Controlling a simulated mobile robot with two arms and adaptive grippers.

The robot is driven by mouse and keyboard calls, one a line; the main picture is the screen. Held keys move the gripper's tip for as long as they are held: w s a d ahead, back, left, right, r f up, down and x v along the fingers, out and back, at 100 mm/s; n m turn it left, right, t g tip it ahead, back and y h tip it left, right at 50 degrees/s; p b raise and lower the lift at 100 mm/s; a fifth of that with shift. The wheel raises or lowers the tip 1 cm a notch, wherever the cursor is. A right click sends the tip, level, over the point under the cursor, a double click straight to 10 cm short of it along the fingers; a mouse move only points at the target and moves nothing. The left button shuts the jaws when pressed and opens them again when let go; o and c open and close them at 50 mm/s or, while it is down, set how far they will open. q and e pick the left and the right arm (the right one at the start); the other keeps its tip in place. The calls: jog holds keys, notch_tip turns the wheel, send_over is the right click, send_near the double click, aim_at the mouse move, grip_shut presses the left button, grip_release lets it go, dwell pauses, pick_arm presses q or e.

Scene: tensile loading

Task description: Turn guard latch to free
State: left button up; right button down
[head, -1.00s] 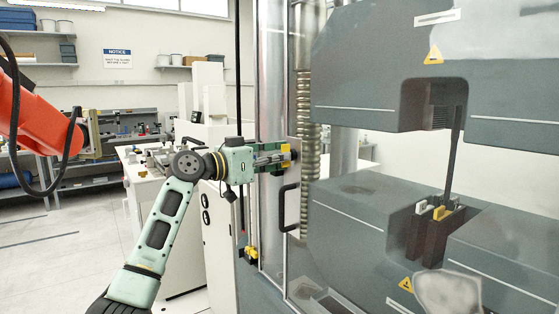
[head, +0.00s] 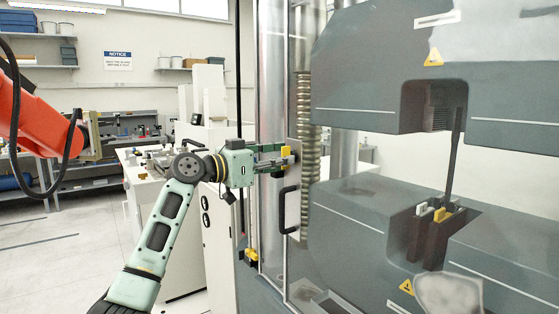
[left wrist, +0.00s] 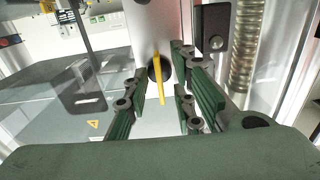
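The guard latch is a thin yellow lever (left wrist: 160,78) on a round dark hub on a pale plate, standing nearly upright in the left wrist view. In the head view it is a small yellow piece (head: 286,154) at the guard door's edge, above the black door handle (head: 283,208). My left gripper (head: 277,162) is right at the latch. In the left wrist view its green fingers (left wrist: 163,92) stand apart, one each side of the lever, with visible gaps. The fingers partly cover the latch in the head view. My right gripper is not in view.
The clear guard door (head: 273,110) stands before the large grey testing machine (head: 390,65), with a ribbed column (head: 304,150) behind it. A dark specimen (head: 453,155) is between the machine heads. An orange arm (head: 40,125) is at far left. Open floor lies left.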

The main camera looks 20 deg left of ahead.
pick_arm(q)
jog(key=shift+r, duration=0.1)
jog(key=v, duration=1.2)
